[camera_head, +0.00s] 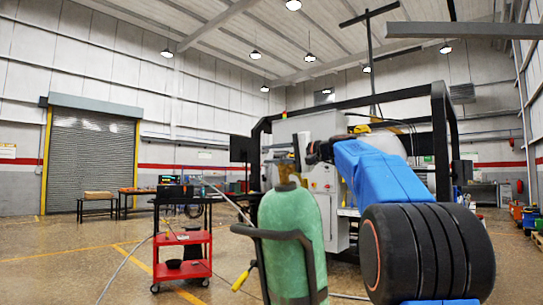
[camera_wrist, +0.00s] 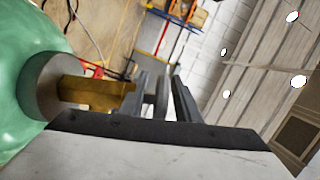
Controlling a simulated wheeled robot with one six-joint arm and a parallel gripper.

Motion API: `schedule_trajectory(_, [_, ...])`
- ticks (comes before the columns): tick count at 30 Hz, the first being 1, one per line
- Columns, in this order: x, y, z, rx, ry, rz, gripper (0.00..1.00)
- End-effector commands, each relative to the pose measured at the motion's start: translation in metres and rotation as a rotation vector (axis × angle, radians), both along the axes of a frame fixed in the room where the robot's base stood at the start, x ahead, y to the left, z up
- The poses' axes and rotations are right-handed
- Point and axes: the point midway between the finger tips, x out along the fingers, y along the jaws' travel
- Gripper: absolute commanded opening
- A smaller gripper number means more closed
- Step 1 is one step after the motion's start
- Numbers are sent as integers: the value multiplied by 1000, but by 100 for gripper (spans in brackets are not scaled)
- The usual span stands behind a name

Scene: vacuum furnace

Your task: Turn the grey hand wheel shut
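A green gas cylinder (camera_head: 288,225) stands upright in front of me; its green shoulder (camera_wrist: 25,75) fills the left of the wrist view. A grey collar (camera_wrist: 47,87) and a brass valve (camera_wrist: 92,92) stick out from it. The grey hand wheel (camera_wrist: 161,95) seems to show nearly edge-on beyond the valve's end. My gripper (camera_wrist: 160,90) has its two grey fingers apart, one on each side of that grey piece. I cannot tell whether they touch it. In the head view my gripper (camera_head: 303,150) is at the cylinder's top, and the wheel is not clear there.
A dark cylinder handle rail (camera_head: 285,236) curves around the green cylinder. A red cart (camera_head: 183,255) stands to the left, with a hose on the floor beside it. The furnace machine (camera_head: 322,180) stands behind. Open floor lies at the left.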

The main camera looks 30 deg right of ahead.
Motion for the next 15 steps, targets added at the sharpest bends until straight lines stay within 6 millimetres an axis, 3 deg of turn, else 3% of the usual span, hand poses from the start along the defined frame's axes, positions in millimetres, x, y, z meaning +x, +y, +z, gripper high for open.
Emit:
schedule_trajectory(2, [0,0,0,0,0,0,30])
schedule_trajectory(6, [0,0,0,0,0,0,0])
schedule_trajectory(15, [0,0,0,2,-2,-12,0])
